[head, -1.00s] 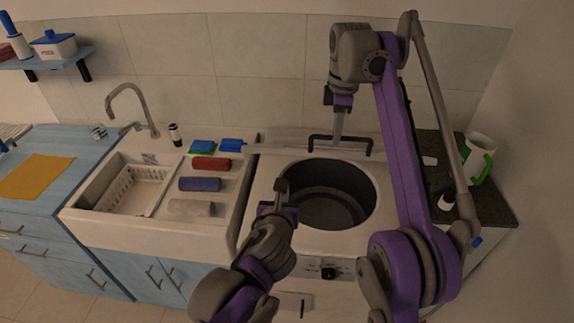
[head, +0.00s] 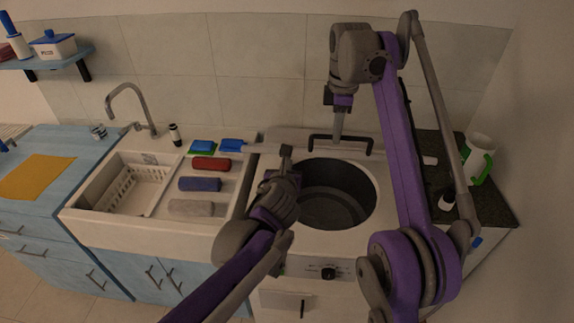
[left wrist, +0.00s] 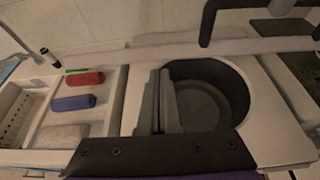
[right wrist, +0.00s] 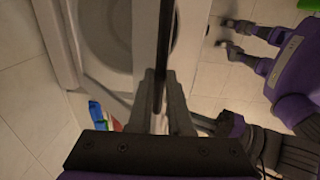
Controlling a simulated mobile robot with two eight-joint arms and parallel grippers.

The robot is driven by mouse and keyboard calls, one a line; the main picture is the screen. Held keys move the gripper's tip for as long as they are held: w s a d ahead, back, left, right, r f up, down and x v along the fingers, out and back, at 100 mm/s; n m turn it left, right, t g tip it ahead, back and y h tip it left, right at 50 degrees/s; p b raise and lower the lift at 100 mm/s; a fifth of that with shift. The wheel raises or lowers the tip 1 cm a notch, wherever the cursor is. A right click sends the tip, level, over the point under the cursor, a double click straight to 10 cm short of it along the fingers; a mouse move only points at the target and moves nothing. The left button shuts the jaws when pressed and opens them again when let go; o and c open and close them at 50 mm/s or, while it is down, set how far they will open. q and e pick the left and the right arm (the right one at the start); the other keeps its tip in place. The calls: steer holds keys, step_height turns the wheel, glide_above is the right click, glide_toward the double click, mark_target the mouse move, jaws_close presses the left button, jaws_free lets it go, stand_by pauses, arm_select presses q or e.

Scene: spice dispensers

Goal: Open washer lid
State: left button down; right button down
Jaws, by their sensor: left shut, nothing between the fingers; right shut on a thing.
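The washer (head: 385,225) stands in the middle with its round drum opening (head: 335,205) uncovered. Its pale lid (head: 285,135) is raised at the back and shows nearly edge-on, with a dark bar handle (head: 312,143) on it. My right gripper (head: 338,138) is shut on the handle; the right wrist view shows the dark bar (right wrist: 165,50) between its fingers. My left gripper (head: 287,152) is shut and empty, above the left side of the washer top. In the left wrist view its fingers (left wrist: 160,100) overlap the drum's left edge.
A sink (head: 120,220) with a white basket stands left of the washer. Red (head: 211,164), blue (head: 200,184) and grey (head: 191,207) rolls lie on its drainboard. A dark counter at right holds a white jug (head: 480,155) and a small bottle (head: 447,200).

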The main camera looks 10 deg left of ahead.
steer(key=shift+w+f, duration=0.2)
steer(key=shift+w, duration=0.05)
arm_select(q)
steer(key=shift+w+r, duration=1.2)
steer(key=shift+w, duration=0.05)
arm_select(e)
steer(key=c, duration=0.8)
jaws_free()
steer(key=shift+c, duration=0.2)
arm_select(q)
steer(key=shift+f, duration=0.1)
arm_select(e)
steer(key=shift+w, duration=0.15)
arm_select(q)
steer(key=shift+s, duration=0.1)
steer(key=shift+f, duration=0.1)
